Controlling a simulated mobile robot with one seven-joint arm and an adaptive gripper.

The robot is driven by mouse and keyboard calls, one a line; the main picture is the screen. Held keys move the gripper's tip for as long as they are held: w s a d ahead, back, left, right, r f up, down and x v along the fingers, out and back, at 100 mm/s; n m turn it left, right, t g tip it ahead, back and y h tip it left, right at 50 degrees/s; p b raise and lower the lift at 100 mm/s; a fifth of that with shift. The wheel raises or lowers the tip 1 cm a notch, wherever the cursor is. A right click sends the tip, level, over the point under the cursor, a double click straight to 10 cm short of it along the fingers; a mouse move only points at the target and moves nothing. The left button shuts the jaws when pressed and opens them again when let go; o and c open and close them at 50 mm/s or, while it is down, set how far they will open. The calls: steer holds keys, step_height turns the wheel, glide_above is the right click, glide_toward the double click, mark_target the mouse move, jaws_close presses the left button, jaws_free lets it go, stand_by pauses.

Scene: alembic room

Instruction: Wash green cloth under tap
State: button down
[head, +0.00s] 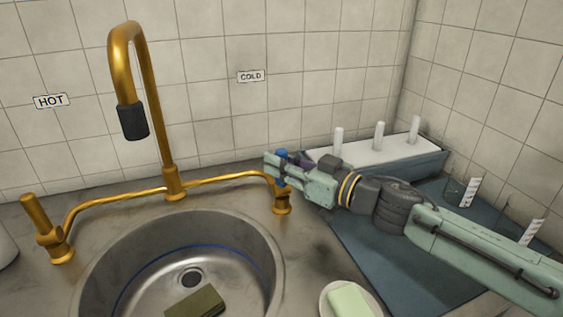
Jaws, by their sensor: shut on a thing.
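The green cloth (195,302) looks like a folded dark olive block and lies in the round steel sink (262,262), near the drain and cut off by the lower picture edge. The golden tap (148,95) arches over the sink, with a black nozzle (133,121) pointing down. No water shows below it. My gripper (273,167) is at the right, cold-side tap handle (282,203), shut on its upper part. The gripper hides most of that handle. The left, hot-side handle (41,218) stands free.
A dish (325,308) with a pale green soap bar (350,301) stands right of the sink. A blue-grey drying rack (400,262) with white pegs lies under and behind my arm. HOT (51,101) and COLD (251,76) labels are on the tiled wall.

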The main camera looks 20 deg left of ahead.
mark_target(284, 190)
steer(key=y+b, duration=0.1)
steer(key=b, duration=0.2)
steer(key=shift+s+d+f+n, duration=0.25)
steer(key=shift+s+f+n, duration=0.1)
steer(key=shift+n, duration=0.05)
steer(key=shift+s+d+r+n+t+y+b, duration=0.2)
steer(key=shift+s+n+t+y+b, duration=0.15)
steer(key=shift+y+b, duration=0.35)
steer(key=shift+r, duration=0.1)
steer(key=c, duration=1.4)
jaws_free()
steer(key=shift+c, duration=0.2)
step_height(284, 190, up, 10)
